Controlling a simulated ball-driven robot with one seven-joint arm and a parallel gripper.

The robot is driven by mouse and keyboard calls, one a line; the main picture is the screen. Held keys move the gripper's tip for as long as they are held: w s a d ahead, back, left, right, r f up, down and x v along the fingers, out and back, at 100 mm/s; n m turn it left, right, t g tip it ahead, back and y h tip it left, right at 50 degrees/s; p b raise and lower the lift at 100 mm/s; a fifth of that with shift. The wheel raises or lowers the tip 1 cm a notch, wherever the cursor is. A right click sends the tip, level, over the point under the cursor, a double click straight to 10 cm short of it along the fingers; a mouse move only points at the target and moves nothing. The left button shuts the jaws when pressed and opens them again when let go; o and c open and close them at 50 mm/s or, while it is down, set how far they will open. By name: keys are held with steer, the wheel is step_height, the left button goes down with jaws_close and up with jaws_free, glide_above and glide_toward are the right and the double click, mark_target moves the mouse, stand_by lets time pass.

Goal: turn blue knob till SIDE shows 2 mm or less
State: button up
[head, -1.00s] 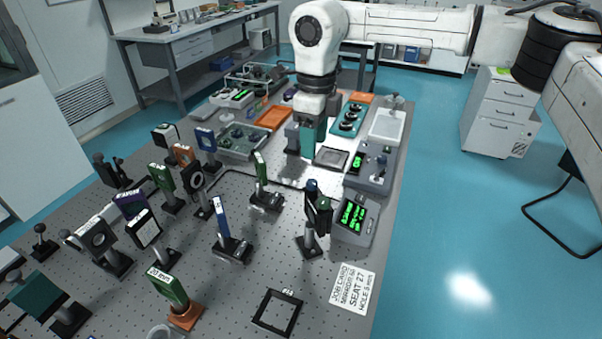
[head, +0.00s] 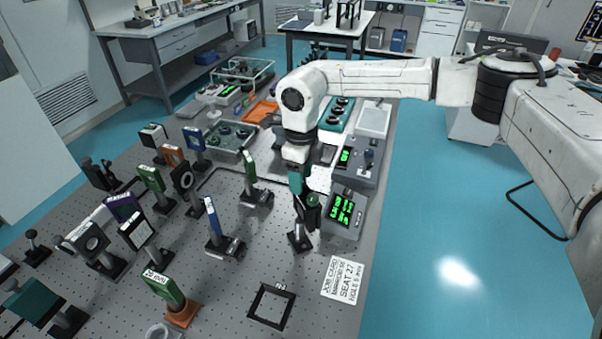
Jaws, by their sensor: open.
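The black mirror mount (head: 299,238) stands on a post near the right side of the optical table. A green knob (head: 312,199) shows on its right. The blue knob at its top is hidden behind my gripper. My gripper (head: 297,186), with teal fingers, points down at the mount's top and is open. I cannot tell whether the fingers touch the knob or stand around it. A grey readout box (head: 352,233) with green digits stands just right of the mount. The SIDE value is too small to read.
A blue-topped optic (head: 212,222) and a green optic (head: 249,170) stand left of the mount. A black square frame (head: 271,305) and a white job card (head: 343,278) lie in front. A grey control box (head: 362,161) stands behind the readout.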

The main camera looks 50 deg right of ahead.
jaws_close()
steer(key=shift+f+m+b, duration=0.1)
steer(key=shift+m+b, duration=0.3)
steer(key=shift+m, duration=0.1)
steer(key=shift+m+b, duration=0.4)
steer(key=shift+m, duration=0.5)
jaws_free()
steer(key=shift+r, duration=0.2)
step_height(320, 180, up, 11)
steer(key=b, duration=0.2)
steer(key=shift+f, duration=0.15)
